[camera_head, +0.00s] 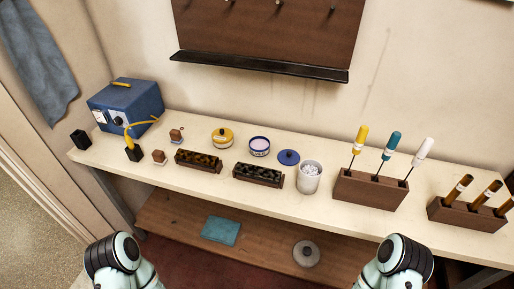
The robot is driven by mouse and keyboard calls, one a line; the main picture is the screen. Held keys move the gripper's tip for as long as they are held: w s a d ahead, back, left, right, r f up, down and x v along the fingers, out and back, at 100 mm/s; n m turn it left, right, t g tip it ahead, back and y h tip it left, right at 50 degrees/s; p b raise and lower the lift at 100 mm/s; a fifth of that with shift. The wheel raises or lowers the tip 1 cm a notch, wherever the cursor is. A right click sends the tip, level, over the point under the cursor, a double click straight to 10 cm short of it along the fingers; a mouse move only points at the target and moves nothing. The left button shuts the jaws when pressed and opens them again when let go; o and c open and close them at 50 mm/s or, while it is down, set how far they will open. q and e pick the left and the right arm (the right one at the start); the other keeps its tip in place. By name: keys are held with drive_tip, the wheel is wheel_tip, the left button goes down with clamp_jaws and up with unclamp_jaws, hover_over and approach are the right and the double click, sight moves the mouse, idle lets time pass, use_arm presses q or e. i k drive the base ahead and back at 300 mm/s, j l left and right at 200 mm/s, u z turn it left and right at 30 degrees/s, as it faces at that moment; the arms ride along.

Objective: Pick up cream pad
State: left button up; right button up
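No thing is plainly a cream pad at this size. Two small brown blocks with pale undersides stand on the left part of the bench; the front block (159,157) has a cream-coloured base, and the rear block (176,135) looks similar. Either may be the pad; I cannot tell which. Both stand apart from other things. Only parts of my two arms show at the bottom edge, left and right, well in front of the bench. Neither gripper is in view.
A blue box (126,105), yellow pot (222,138), open tin (259,146), blue lid (288,157), dark racks (257,175), white jar (309,178) and wooden tool holder (369,190) stand on the bench (310,208). A lower shelf (265,244) holds a teal item (221,231).

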sight(159, 158)
drive_tip(key=j+z, duration=0.25)
drive_tip(key=z, duration=0.15)
drive_tip(key=j+z, duration=0.55)
drive_tip(key=z, duration=0.3)
drive_tip(key=k+j+z, duration=0.1)
drive_tip(key=j, duration=0.25)
drive_tip(key=j+z, duration=0.1)
drive_tip(key=j, duration=0.25)
drive_tip(key=k+j+z, duration=0.1)
drive_tip(key=j, duration=0.25)
drive_tip(key=k, duration=0.1)
